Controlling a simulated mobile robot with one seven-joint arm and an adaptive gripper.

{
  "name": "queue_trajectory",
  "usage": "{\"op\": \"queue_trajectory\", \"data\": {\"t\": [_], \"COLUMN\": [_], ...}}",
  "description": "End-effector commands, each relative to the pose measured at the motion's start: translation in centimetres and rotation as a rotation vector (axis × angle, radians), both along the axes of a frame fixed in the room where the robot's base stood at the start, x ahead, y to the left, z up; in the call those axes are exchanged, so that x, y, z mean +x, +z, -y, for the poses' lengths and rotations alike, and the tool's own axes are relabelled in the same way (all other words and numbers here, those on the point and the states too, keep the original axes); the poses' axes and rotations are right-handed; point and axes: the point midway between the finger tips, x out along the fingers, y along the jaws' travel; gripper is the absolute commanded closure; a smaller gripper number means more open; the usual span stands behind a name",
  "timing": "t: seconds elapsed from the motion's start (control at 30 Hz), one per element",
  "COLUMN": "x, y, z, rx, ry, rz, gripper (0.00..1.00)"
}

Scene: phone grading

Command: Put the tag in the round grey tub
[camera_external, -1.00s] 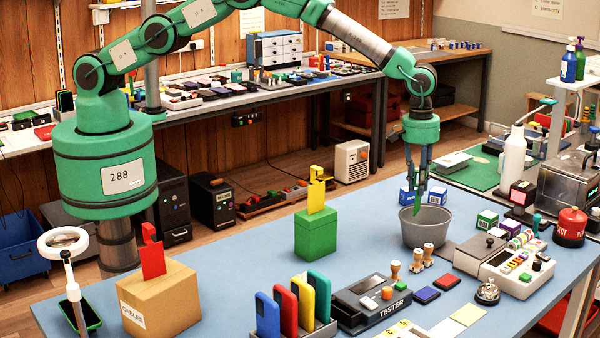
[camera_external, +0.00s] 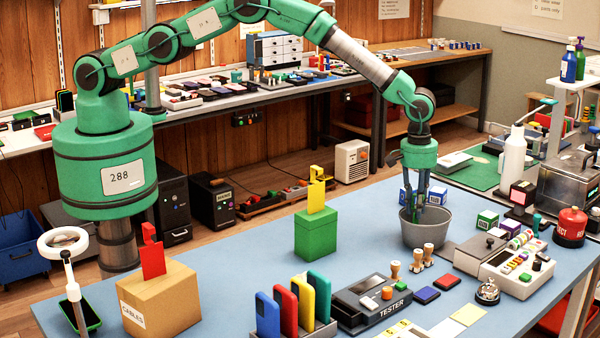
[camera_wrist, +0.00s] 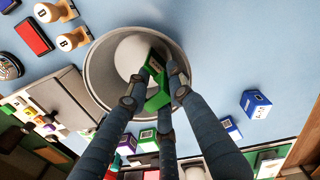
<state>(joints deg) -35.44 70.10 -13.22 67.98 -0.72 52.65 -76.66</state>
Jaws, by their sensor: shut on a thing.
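The round grey tub (camera_external: 427,236) stands upright on the blue table, right of the green box. It also shows in the wrist view (camera_wrist: 97,80). My gripper (camera_external: 416,213) points down with its fingertips inside the tub's opening. In the wrist view my gripper (camera_wrist: 158,88) is shut on a green tag (camera_wrist: 159,97), which is over the tub's opening, toward its right side. The fingers partly cover the tag. I cannot tell whether the tag touches the tub's floor or wall.
The green box (camera_external: 316,236) with a yellow piece stands left of the tub. Two wooden stampers (camera_external: 427,256) stand close in front of it. Small blue and green cubes (camera_external: 487,219) are behind and to the right.

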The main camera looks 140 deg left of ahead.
Motion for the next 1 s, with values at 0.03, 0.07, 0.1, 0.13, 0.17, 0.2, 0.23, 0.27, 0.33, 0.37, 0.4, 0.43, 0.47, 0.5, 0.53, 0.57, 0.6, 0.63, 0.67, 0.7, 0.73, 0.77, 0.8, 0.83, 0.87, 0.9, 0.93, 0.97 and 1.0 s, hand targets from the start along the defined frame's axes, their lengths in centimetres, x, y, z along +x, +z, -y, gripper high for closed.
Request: {"op": "queue_trajectory", "data": {"t": [0.03, 0.07, 0.1, 0.13, 0.17, 0.2, 0.23, 0.27, 0.33, 0.37, 0.4, 0.43, 0.47, 0.5, 0.53, 0.57, 0.6, 0.63, 0.67, 0.7, 0.73, 0.77, 0.8, 0.83, 0.87, 0.9, 0.93, 0.97, 1.0], "x": [0.02, 0.04, 0.06, 0.07, 0.08, 0.08, 0.07, 0.06, 0.05, 0.05, 0.05, 0.04, 0.04, 0.03, 0.03, 0.04, 0.04, 0.04, 0.04, 0.04, 0.04, 0.04, 0.04, 0.04, 0.04, 0.05, 0.05, 0.06, 0.07], "y": [-0.34, -0.44, -0.51, -0.53, -0.54, -0.53, -0.53, -0.54, -0.54, -0.55, -0.61, -0.68, -0.77, -0.83, -0.79, -0.78, -0.77, -0.76, -0.75, -0.75, -0.75, -0.74, -0.74, -0.72, -0.69, -0.62, -0.55, -0.45, -0.29], "z": [-0.02, -0.03, -0.05, -0.05, -0.05, -0.05, -0.05, -0.05, -0.04, -0.04, -0.03, -0.03, -0.03, -0.02, -0.02, -0.02, -0.03, -0.03, -0.03, -0.03, -0.03, -0.03, -0.03, -0.03, -0.03, -0.03, -0.04, -0.05, -0.05], "rx": [0.0, 0.0, 0.001, 0.002, 0.002, 0.002, 0.002, 0.001, 0.001, 0.001, 0.001, 0.001, 0.001, 0.0, 0.0, 0.0, 0.001, 0.001, 0.001, 0.001, 0.001, 0.001, 0.001, 0.001, 0.001, 0.001, 0.001, 0.001, 0.002], "ry": [0.0, 0.0, 0.0, 0.0, 0.0, 0.0, 0.0, 0.0, 0.0, 0.0, 0.0, 0.0, 0.0, 0.0, 0.0, 0.0, 0.0, 0.0, 0.0, 0.0, 0.0, 0.0, 0.0, 0.0, 0.0, 0.0, 0.0, 0.0, 0.0], "rz": [0.001, 0.001, 0.002, 0.002, 0.002, 0.002, 0.002, 0.002, 0.002, 0.002, 0.002, 0.002, 0.002, 0.001, 0.001, 0.001, 0.002, 0.002, 0.002, 0.002, 0.002, 0.002, 0.002, 0.002, 0.002, 0.002, 0.002, 0.002, 0.002], "gripper": [0.93, 0.93, 0.93, 0.93, 0.93, 0.93, 0.93, 0.93, 0.93, 0.93, 0.93, 0.93, 0.93, 0.77, 0.71, 0.71, 0.71, 0.71, 0.71, 0.71, 0.71, 0.71, 0.71, 0.71, 0.71, 0.71, 0.71, 0.71, 0.71]}}
